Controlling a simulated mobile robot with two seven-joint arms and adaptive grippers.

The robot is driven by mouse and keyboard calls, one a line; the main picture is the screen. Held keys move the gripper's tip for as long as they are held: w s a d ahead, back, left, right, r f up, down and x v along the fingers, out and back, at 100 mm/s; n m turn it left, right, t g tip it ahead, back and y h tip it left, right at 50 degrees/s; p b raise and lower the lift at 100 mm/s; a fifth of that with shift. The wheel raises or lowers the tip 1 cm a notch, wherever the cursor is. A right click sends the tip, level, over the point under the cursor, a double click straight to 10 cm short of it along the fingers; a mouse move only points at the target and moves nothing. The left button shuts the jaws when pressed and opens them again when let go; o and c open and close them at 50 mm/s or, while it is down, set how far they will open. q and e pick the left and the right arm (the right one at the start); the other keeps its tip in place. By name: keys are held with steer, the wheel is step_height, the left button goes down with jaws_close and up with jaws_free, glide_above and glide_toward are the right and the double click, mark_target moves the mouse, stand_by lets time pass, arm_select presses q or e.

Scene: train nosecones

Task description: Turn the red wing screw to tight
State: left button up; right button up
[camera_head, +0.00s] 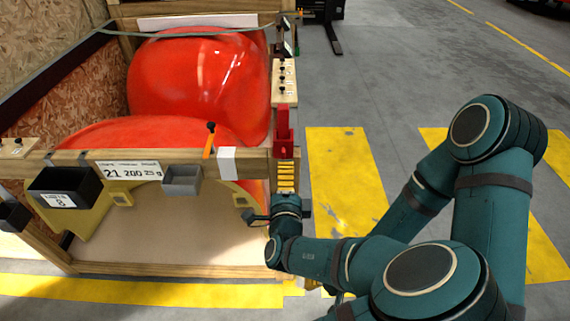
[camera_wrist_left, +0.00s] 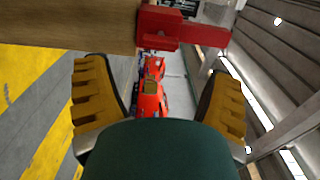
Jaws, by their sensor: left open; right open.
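The red wing screw (camera_head: 283,132) shows as a red fitting on the right corner post of the wooden crate. In the left wrist view, a red block with a bar (camera_wrist_left: 160,25) sits at the top, against the wooden beam. My left gripper (camera_head: 286,170) is just below the red fitting in the head view. In the left wrist view my left gripper (camera_wrist_left: 158,72) has its yellow fingers wide apart, with nothing between them. The red part lies beyond the fingertips, apart from them. My right gripper (camera_head: 339,296) is mostly hidden behind my arm links, low in the head view.
The wooden crate (camera_head: 165,268) holds large glossy red nosecones (camera_head: 200,85). Its front rail carries a black bin (camera_head: 65,188), a grey bin (camera_head: 181,180) and an orange-handled tool (camera_head: 209,142). Yellow-marked grey floor (camera_head: 375,90) to the right is open. A forklift (camera_head: 325,15) stands at the back.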

arm_select(q)
steer(key=shift+s, duration=2)
steer(key=s+a+f+n+g+y, duration=0.1)
steer(key=a+f+n+g, duration=0.25)
steer(key=f, duration=0.35)
steer(key=s+a+f+n+g+y, duration=0.1)
steer(key=s+a+f+n+g, duration=0.15)
steer(key=a+f+g, duration=0.4)
steer(key=s+f+n+g+h, duration=0.6)
steer(key=s+f+n, duration=0.2)
steer(key=n, duration=0.5)
steer(key=shift+s+a+n, duration=0.25)
steer(key=shift+s+n, duration=0.15)
steer(key=shift+s, duration=0.7)
